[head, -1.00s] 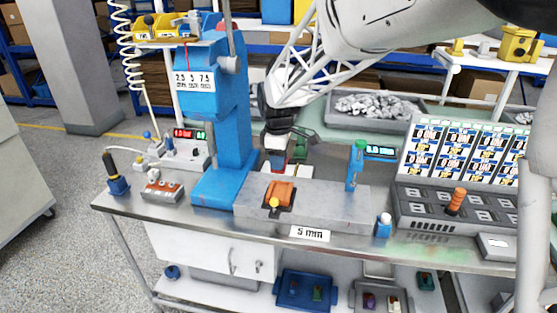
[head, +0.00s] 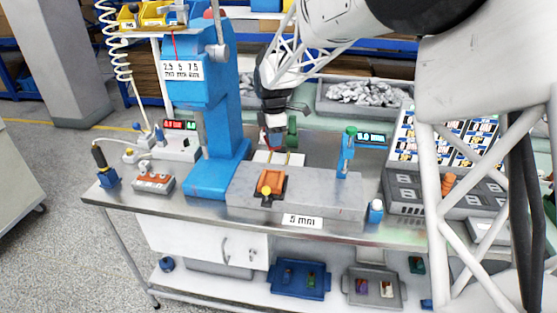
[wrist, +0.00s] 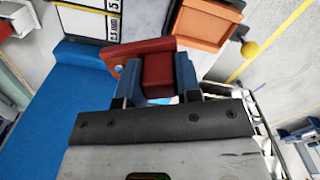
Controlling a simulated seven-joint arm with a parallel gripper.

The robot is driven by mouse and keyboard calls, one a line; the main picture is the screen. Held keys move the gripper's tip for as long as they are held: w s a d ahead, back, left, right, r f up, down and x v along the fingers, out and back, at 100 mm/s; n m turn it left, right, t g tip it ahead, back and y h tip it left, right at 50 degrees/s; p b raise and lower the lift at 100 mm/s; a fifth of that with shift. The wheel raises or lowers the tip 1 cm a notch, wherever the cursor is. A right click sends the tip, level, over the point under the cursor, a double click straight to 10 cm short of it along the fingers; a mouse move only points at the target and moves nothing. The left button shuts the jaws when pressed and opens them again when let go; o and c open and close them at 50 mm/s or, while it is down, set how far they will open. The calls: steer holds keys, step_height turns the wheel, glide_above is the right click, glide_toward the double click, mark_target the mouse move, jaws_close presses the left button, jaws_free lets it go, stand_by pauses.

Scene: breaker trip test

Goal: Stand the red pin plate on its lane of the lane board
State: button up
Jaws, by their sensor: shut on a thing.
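My gripper (head: 273,141) hangs behind the grey block, right of the blue press. In the wrist view my gripper (wrist: 158,80) has its blue fingertips closed on the red pin plate (wrist: 140,53). The plate's thick middle part sits between the fingers, and its flat part spreads out beyond them to the left. In the head view only a dark red bit of it shows, apart from the surface below. A pale board with yellow stripes (head: 291,159), likely the lane board, lies below my gripper, partly hidden by the block. I cannot tell which lane the plate is over.
The grey block (head: 327,194) with an orange fixture (head: 275,181) and yellow knob stands in front. The blue press (head: 219,170) is close on the left. A blue post with a green top (head: 346,152) stands to the right. A metal-parts tray (head: 362,98) lies behind.

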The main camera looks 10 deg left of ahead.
steer(key=w+f+n, duration=0.2)
steer(key=w+n, duration=0.2)
steer(key=w, duration=0.3)
steer(key=w+f+n, duration=0.3)
steer(key=w+n, duration=0.1)
steer(key=w, duration=0.3)
steer(key=shift+d, duration=0.45)
glide_above(283, 160)
steer(key=shift+s+f, duration=0.2)
steer(key=shift+f, duration=2.3)
steer(key=shift+f, duration=2.5)
steer(key=shift+f, duration=0.1)
steer(key=o, duration=1)
